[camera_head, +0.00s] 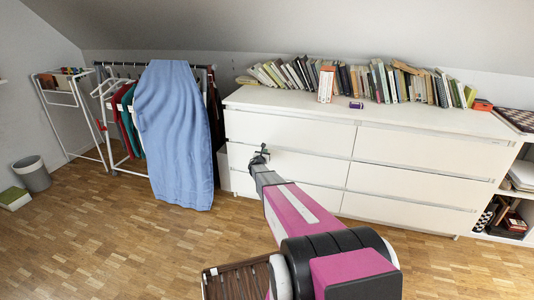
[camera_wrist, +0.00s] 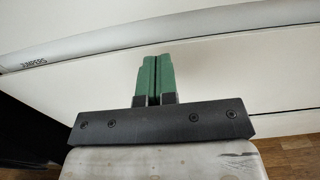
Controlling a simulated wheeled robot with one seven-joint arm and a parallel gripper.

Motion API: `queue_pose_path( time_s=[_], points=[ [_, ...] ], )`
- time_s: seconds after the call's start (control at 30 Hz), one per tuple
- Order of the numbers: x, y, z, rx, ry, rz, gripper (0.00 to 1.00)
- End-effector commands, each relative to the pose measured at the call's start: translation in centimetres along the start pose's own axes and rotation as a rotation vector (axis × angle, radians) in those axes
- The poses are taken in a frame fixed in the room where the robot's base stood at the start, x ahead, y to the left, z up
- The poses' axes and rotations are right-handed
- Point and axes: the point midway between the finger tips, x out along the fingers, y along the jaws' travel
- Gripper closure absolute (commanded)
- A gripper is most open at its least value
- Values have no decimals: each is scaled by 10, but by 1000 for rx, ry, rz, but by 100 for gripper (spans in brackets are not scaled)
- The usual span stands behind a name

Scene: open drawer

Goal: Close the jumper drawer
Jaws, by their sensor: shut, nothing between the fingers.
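The white dresser (camera_head: 440,125) has two columns of drawers. In the wrist view a grey strip labelled "JUMPERS" (camera_wrist: 34,63) runs across a white drawer front (camera_wrist: 230,65), with the label at the left. My gripper (camera_wrist: 153,75) is shut and empty, its green fingers together pointing at the white front just below the strip. I cannot tell whether they touch it. In the head view my gripper (camera_head: 261,153) is at the left column, around the middle drawer (camera_head: 315,166). The drawers there look nearly flush; any small gap is hard to judge.
A row of books (camera_head: 350,82) and a small purple object (camera_head: 356,105) stand on the dresser top. A clothes rack with a blue cloth (camera_head: 175,135) is close to the dresser's left side. A grey bin (camera_head: 32,173) is farther left. Wooden floor (camera_head: 120,235) in front is mostly clear.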

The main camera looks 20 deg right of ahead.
Motion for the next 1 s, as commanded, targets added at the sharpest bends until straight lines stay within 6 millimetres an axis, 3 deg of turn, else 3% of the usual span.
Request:
queue_pose_path(
  time_s=[0.4, 0.67, 0.87, 1.0],
  points=[
    [-93, 1, 1, -1, 4, 1, 100],
    [-123, -2, 3, 24, 9, -12, 100],
    [-149, -32, 22, 236, 49, -131, 100],
    [-180, -64, 36, 478, 98, -277, 100]
  ],
)
